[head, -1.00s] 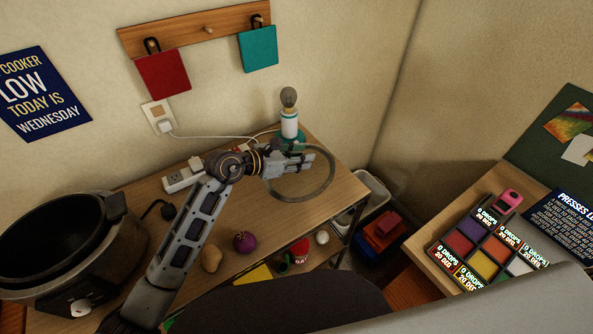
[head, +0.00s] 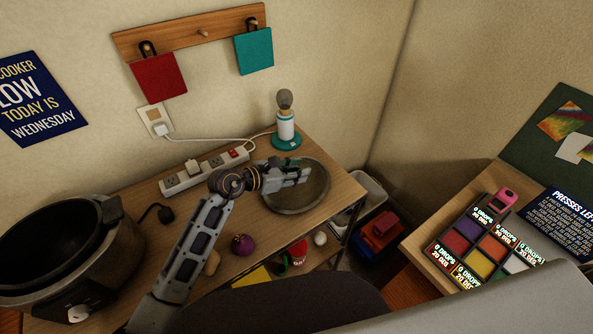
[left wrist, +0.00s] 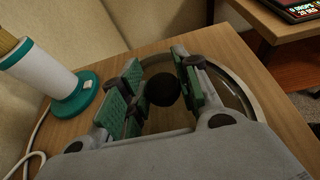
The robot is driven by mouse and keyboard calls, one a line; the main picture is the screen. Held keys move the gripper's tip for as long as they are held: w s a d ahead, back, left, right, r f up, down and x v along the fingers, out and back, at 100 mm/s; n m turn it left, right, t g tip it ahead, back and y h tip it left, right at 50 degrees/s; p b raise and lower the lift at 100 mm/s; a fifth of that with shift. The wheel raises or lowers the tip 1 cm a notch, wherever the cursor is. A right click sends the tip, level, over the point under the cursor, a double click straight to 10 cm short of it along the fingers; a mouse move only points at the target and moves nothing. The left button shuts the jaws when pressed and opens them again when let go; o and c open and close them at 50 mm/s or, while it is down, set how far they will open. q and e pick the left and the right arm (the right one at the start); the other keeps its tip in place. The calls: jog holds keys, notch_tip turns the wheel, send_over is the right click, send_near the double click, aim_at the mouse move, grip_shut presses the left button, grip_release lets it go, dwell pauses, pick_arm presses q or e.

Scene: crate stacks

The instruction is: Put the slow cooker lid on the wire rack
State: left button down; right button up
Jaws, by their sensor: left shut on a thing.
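The slow cooker lid (head: 302,203) is a round glass disc with a metal rim, at the right end of the wooden table. My left gripper (head: 304,175) is over it, shut on its black knob. In the left wrist view the knob (left wrist: 162,90) sits between the green-padded fingers, and the lid's glass (left wrist: 232,90) spreads beyond them. The lid looks roughly level and close to the tabletop; I cannot tell whether it touches. The slow cooker (head: 112,262) stands uncovered at the left. I cannot make out a wire rack. My right gripper is not in view.
A power strip (head: 205,171) lies along the back. A purple onion (head: 243,244) and a brown potato (head: 212,262) are near the front. A can (head: 298,252) sits on the lower shelf. A bin (head: 371,190) stands to the right.

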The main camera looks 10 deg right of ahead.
pick_arm(q)
jog(key=shift+f, duration=0.1)
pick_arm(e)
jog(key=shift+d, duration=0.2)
pick_arm(q)
jog(key=c, duration=1)
grip_release()
jog(key=shift+c, duration=0.2)
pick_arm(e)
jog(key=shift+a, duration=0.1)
pick_arm(q)
jog(key=shift+a, duration=0.1)
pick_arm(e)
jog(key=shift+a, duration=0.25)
